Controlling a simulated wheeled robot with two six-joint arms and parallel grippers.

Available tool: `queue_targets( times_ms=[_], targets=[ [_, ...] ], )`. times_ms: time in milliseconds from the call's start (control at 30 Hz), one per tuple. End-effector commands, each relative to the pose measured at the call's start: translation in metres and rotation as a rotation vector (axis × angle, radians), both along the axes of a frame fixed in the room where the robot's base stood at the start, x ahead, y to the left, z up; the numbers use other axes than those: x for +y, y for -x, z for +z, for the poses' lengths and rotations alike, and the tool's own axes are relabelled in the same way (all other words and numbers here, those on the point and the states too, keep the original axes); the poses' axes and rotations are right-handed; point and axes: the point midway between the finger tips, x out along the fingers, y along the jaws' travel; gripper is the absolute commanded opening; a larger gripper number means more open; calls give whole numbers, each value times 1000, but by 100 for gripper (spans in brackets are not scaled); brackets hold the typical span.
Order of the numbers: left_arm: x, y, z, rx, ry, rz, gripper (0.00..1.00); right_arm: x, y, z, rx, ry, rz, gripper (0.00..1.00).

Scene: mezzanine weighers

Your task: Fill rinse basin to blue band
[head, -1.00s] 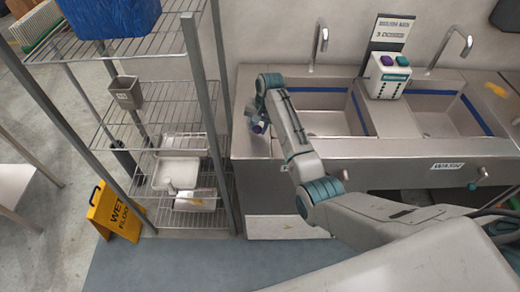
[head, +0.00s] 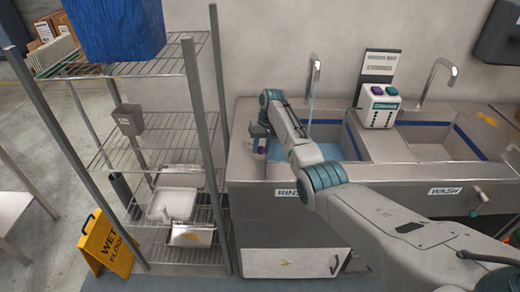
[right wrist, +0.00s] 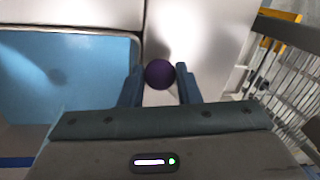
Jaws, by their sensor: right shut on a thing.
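The rinse basin (head: 328,131) is the left sink, above the RINSE label (head: 288,192). A thin stream of water (head: 311,112) falls from its tap (head: 314,72). Blue water (right wrist: 60,80) covers the basin floor in the right wrist view. The blue band (head: 352,141) shows on the right inner wall; my arm hides part of the basin, so I cannot tell the exact water level against it. My right gripper (right wrist: 160,86) is shut on a round purple knob (right wrist: 159,73) at the counter left of the basin. My left gripper is not in view.
The wash basin (head: 425,134) with its own tap (head: 437,78) is on the right. A dispenser (head: 380,106) stands between the sinks. A wire rack (head: 190,100) stands close on the left, with a yellow wet-floor sign (head: 106,245) beside it.

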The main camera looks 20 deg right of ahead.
Motion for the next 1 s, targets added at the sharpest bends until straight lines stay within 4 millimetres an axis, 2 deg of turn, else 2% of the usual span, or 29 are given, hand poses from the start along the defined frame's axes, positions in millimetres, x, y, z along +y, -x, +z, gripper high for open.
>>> queue_targets(
  times_ms=[367, 400, 500, 833, 1000],
  targets=[
    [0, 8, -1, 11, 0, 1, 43, -1, -2, 1, -6, 2, 3, 0],
    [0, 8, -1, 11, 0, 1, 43, -1, -2, 1, -6, 2, 3, 32],
    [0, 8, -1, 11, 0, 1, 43, -1, -2, 1, -6, 2, 3, 52],
    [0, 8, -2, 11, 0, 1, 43, -1, -1, 2, -4, 0, 3, 52],
    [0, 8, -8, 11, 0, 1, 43, -5, -1, 22, -7, 2, 3, 52]
  ],
)
